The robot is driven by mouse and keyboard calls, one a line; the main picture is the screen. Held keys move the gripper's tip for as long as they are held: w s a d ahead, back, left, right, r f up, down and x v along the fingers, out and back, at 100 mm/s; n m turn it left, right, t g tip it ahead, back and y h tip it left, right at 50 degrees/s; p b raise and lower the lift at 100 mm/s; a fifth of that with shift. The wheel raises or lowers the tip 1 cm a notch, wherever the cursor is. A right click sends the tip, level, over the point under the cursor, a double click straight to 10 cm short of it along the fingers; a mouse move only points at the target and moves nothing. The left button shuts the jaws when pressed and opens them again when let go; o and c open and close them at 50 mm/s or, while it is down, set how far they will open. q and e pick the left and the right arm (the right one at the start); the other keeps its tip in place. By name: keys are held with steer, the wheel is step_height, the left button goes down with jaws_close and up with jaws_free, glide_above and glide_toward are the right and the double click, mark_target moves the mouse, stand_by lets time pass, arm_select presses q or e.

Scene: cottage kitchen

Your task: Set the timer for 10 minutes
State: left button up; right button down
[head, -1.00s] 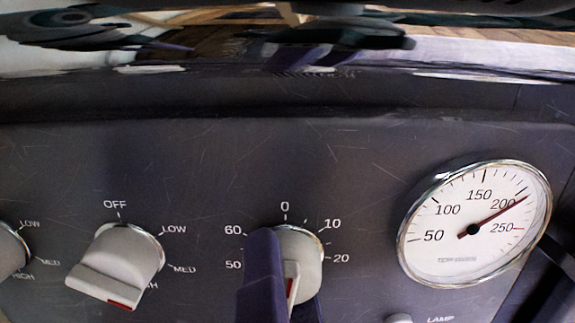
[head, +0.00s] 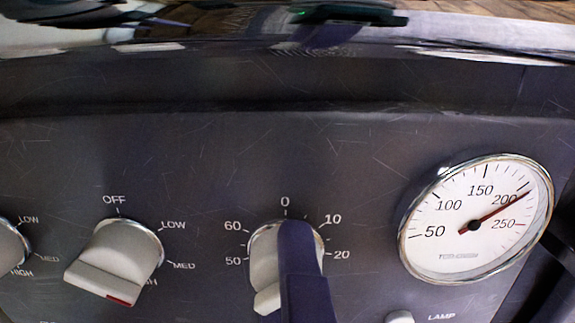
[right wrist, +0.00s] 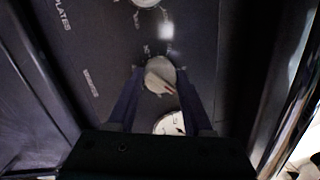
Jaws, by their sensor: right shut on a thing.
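The timer knob (head: 263,262) is a pale round dial with a raised bar. It sits in the middle of the dark panel, inside a scale with 0 at top, 10 and 20 at right, 50 and 60 at left. My right gripper (head: 298,250) is shut on the knob; one purple finger covers its right half in the head view. The bar's visible end is at lower left, and its red mark is hidden there. In the right wrist view the knob (right wrist: 159,75) sits between the two fingers, its red mark visible. The exact setting cannot be read. My left gripper is not in view.
A plate knob (head: 117,260) with OFF, LOW and MED marks is to the left, another (head: 10,245) at the left edge. A temperature gauge (head: 460,255) is to the right, its needle near 200. A small lamp button (head: 399,317) is below it.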

steer(key=shift+f, duration=0.1)
stand_by(0.4)
steer(key=shift+c, duration=1.6)
jaws_free()
steer(key=s+p, duration=0.1)
steer(key=s, duration=0.9)
steer(key=shift+d+f, duration=0.3)
steer(key=shift+d, duration=0.05)
